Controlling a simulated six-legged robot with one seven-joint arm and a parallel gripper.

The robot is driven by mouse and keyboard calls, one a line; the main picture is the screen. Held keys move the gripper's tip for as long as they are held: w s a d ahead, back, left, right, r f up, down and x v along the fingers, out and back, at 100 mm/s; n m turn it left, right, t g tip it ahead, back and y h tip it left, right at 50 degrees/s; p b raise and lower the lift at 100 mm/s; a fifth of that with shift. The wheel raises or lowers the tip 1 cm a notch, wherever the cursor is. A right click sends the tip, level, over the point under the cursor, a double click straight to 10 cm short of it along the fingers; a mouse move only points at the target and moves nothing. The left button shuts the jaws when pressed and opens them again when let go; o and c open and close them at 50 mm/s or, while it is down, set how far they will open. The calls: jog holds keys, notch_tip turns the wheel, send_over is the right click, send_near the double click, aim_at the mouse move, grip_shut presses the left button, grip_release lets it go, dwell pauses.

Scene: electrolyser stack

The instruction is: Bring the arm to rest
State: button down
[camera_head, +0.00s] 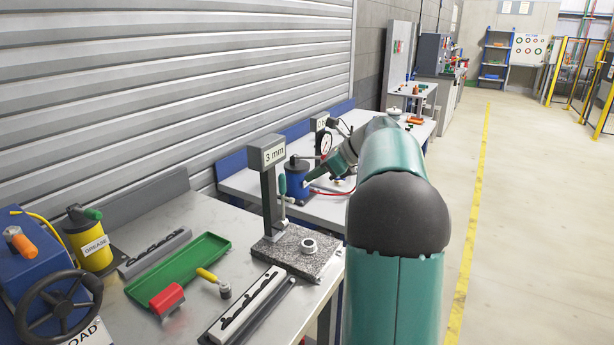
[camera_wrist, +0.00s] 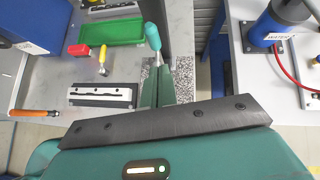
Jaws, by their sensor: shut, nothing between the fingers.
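My gripper (camera_head: 309,186) is over the workbenches at the end of my teal arm, apart from the bench surface. In the wrist view its two narrow green fingers (camera_wrist: 157,80) lie close together, shut with nothing between them. They point over the speckled granite plate (camera_wrist: 184,74). A teal-handled lever (camera_wrist: 152,36) shows just beyond the fingertips. In the head view this lever (camera_head: 282,184) stands at the post marked "3 mm" (camera_head: 267,155), to the left of my gripper. I cannot tell the exact gap between them.
A blue cylinder (camera_head: 297,178) with a red hose stands close to my gripper. The near bench bears a green tray (camera_head: 180,268), a red block (camera_head: 166,299), a yellow grease can (camera_head: 89,243) and a black handwheel (camera_head: 58,306). The floor (camera_head: 530,240) to the right is clear.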

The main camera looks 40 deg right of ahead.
jog(key=r+v, duration=0.1)
jog(key=v, duration=0.7)
jog(key=shift+w, duration=0.2)
jog(key=shift+a, duration=0.1)
jog(key=s+a+f+n+g+h, duration=0.1)
jog(key=s+a+n+g, duration=0.15)
jog(key=a+n, duration=0.65)
jog(key=s+a+f+n+g+h, duration=0.1)
jog(key=s+a+n, duration=0.25)
jog(key=a, duration=1.25)
jog(key=s+a+f+n+h, duration=0.3)
jog(key=s+a+f+n, duration=0.8)
jog(key=n, duration=0.6)
jog(key=s+a, duration=0.2)
jog(key=s, duration=0.1)
jog(key=shift+s+a+f, duration=0.25)
jog(key=shift+a+f, duration=0.05)
jog(key=shift+a, duration=0.1)
